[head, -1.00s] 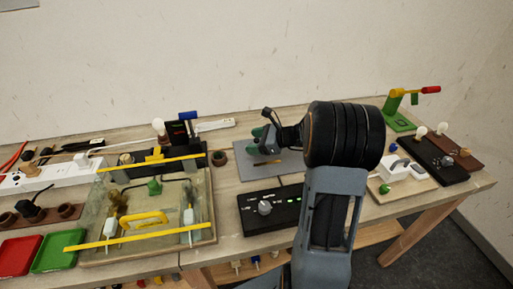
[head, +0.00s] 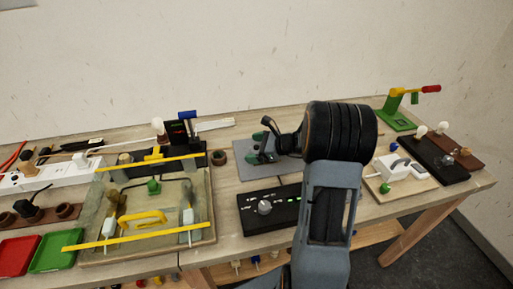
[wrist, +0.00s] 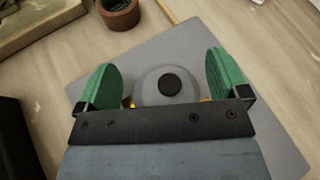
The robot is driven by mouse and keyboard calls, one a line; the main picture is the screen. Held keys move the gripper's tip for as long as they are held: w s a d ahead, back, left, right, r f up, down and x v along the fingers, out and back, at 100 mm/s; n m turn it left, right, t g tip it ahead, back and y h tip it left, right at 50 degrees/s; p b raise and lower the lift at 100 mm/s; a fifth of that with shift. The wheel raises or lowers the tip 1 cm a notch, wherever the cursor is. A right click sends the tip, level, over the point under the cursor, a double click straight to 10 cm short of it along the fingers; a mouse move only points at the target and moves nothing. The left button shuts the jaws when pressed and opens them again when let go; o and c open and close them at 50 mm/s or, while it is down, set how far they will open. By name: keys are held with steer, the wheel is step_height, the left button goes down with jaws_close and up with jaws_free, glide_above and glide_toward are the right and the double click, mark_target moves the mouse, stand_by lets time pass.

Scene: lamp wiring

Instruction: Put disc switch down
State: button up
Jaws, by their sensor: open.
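The disc switch (wrist: 158,84), a round grey body with a black button on top, is on the grey mat (wrist: 130,56) in the wrist view. My gripper (wrist: 164,76) is open, with one green finger pad on each side of the disc switch. There appears to be a gap on both sides. The near edge of the disc switch is hidden behind my gripper's black bar. In the head view my gripper (head: 263,146) is low over the grey mat (head: 246,172), and the disc switch cannot be made out clearly there.
A black panel with a knob (head: 264,207) lies in front of the mat. A brown round pot (head: 219,158) stands left of it, beside a tray with yellow bars (head: 205,225). A white socket block on a board (head: 397,170) is to the right. The wall closes off the back.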

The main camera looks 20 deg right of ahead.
steer(key=shift+r, duration=0.1)
steer(key=shift+d+r, duration=0.1)
steer(key=shift+r, duration=0.05)
steer(key=v, duration=1.2)
stand_by(0.3)
